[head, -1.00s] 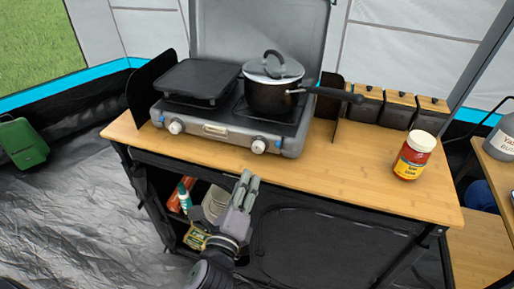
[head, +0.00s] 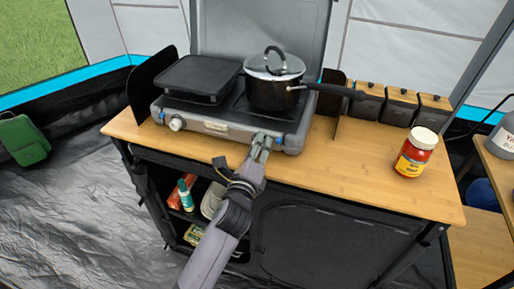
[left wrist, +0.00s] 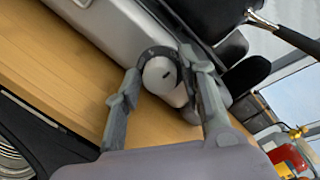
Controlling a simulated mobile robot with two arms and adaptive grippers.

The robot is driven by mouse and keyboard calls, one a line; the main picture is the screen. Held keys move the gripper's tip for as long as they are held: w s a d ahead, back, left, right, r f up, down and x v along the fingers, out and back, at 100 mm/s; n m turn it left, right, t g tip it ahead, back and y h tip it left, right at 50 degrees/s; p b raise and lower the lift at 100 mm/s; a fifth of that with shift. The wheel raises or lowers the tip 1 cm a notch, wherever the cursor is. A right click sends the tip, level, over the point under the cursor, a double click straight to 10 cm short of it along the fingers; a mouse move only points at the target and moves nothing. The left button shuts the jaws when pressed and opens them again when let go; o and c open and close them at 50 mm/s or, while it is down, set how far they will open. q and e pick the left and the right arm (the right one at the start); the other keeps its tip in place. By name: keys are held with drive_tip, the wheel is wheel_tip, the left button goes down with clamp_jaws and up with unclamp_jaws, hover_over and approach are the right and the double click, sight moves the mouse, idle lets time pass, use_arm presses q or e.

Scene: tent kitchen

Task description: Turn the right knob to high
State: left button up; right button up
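The camping stove (head: 214,127) stands on the wooden counter. Its left knob (head: 177,124) is in plain view in the head view. The right knob is hidden there behind my left gripper (head: 261,143), which is at the stove's front right. In the left wrist view the right knob (left wrist: 159,76) is a round, light face with a small dark mark and a dark ring behind. The open fingers of my left gripper (left wrist: 161,64) lie on either side of it. I cannot tell whether they touch it. My right gripper is not in view.
A lidded pot (head: 272,88) sits on the right burner, its handle pointing right. A griddle plate (head: 199,76) covers the left side. A red-and-yellow jar (head: 415,154) and black boxes (head: 400,105) stand on the counter (head: 340,180). Shelves below hold several items.

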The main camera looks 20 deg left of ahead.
use_arm(q)
drive_tip(key=shift+c, duration=0.2)
clamp_jaws()
drive_tip(key=shift+n, duration=0.3)
drive_tip(key=n+p, duration=0.2)
drive_tip(key=shift+r+n, duration=0.15)
drive_tip(key=shift+n, duration=0.15)
drive_tip(key=n+p, duration=0.2)
drive_tip(key=n, duration=0.1)
drive_tip(key=shift+g, duration=0.3)
drive_tip(key=n+p, duration=0.2)
drive_tip(key=n, duration=0.2)
drive_tip(key=shift+h+p, duration=0.3)
drive_tip(key=shift+p, duration=0.1)
drive_tip(key=shift+a+n+p, duration=0.1)
drive_tip(key=shift+n+p, duration=0.5)
drive_tip(key=shift+n, duration=0.8)
drive_tip(key=shift+f, duration=0.2)
